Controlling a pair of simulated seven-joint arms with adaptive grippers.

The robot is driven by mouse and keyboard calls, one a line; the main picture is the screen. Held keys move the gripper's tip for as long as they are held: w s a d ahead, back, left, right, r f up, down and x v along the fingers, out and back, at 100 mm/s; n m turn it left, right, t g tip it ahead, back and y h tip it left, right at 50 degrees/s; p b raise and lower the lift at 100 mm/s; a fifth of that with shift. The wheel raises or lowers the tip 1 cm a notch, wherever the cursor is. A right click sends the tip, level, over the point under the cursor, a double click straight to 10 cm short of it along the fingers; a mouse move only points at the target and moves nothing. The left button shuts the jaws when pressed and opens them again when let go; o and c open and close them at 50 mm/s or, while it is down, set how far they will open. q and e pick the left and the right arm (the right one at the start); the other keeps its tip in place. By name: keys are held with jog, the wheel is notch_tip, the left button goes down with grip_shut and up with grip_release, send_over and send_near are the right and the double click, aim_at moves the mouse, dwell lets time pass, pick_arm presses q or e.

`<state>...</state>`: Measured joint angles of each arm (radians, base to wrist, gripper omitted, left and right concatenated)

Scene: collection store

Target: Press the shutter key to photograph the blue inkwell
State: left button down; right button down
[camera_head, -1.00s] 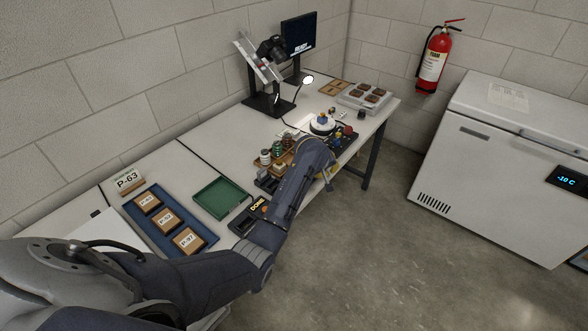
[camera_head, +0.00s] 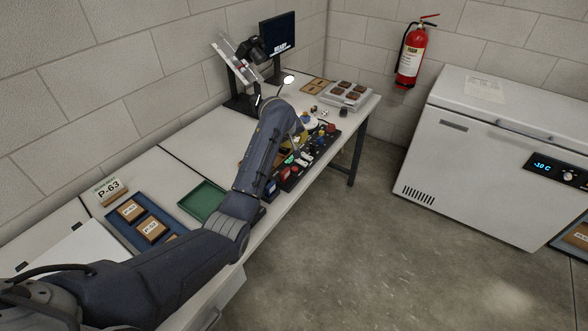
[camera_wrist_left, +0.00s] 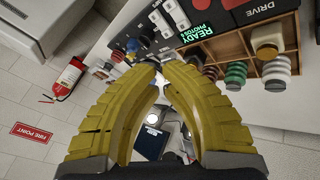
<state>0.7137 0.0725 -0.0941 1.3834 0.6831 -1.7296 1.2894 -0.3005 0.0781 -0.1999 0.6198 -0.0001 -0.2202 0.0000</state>
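In the head view my arm partly covers the white round stand (camera_head: 307,121). A dark control box with several white keys (camera_wrist_left: 165,24) and a green "READY PHOTOS" display (camera_wrist_left: 196,33) lies just past my fingers. I cannot read which key is the shutter. My right gripper is out of view.
A wooden rack (camera_wrist_left: 245,45) with spools stands beside the control box. A camera (camera_head: 253,49) on a stand and a monitor (camera_head: 278,35) are at the back. A green tray (camera_head: 203,200) and a blue tray (camera_head: 118,228) lie nearer. A white freezer (camera_head: 480,170) stands right.

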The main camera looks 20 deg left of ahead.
pick_arm(q)
jog(key=shift+f, duration=0.15)
send_over(297, 165)
jog(key=s, duration=0.1)
jog(key=shift+s+f, duration=0.15)
jog(key=shift+f, duration=4.1)
jog(key=c, duration=2.1)
grip_release()
jog(key=shift+s+f, duration=0.2)
jog(key=shift+f, duration=1.25)
grip_shut()
jog(key=shift+r, duration=0.95)
jog(key=shift+r, duration=0.1)
jog(key=shift+w+r, duration=0.15)
jog(key=shift+r, duration=2.5)
jog(key=shift+f, duration=0.1)
